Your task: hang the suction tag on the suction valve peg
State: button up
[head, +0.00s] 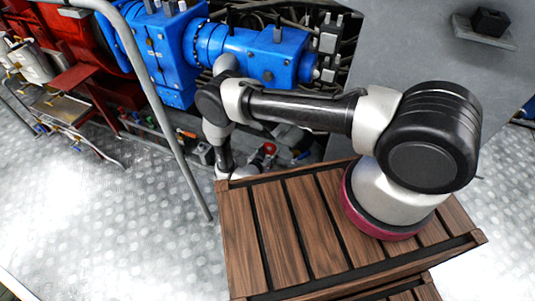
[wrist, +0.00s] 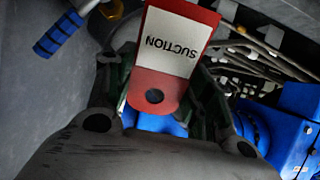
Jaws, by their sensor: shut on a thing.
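The suction tag (wrist: 172,45) is a flat red plate with a white label, and the word SUCTION reads upside down in the wrist view. A round dark hole shows in its red end, nearest my gripper. My gripper (wrist: 160,105) is shut on the tag, with dark fingers on both sides of it. In the head view the arm reaches down past the far edge of the wooden deck, and the gripper and tag cannot be made out there. I cannot pick out the suction valve peg for certain in either view.
A blue-gripped lever (wrist: 58,35) stands at the upper left of the wrist view. Metal pipes (wrist: 255,50) and a blue part (wrist: 290,125) lie to the right. In the head view, blue machinery (head: 240,50) and a metal rail (head: 165,110) are close to the arm.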

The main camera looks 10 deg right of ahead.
jog(key=shift+w+d+f, duration=0.25)
jog(key=shift+w+d, duration=0.65)
jog(key=shift+w, duration=0.35)
jog(key=shift+w+d+f, duration=0.3)
jog(key=shift+w+d, duration=0.6)
jog(key=shift+w, duration=0.35)
jog(key=shift+w+d+f, duration=0.25)
jog(key=shift+w+d, duration=0.65)
jog(key=shift+w, duration=0.35)
jog(key=o, duration=0.9)
jog(key=v, duration=1.2)
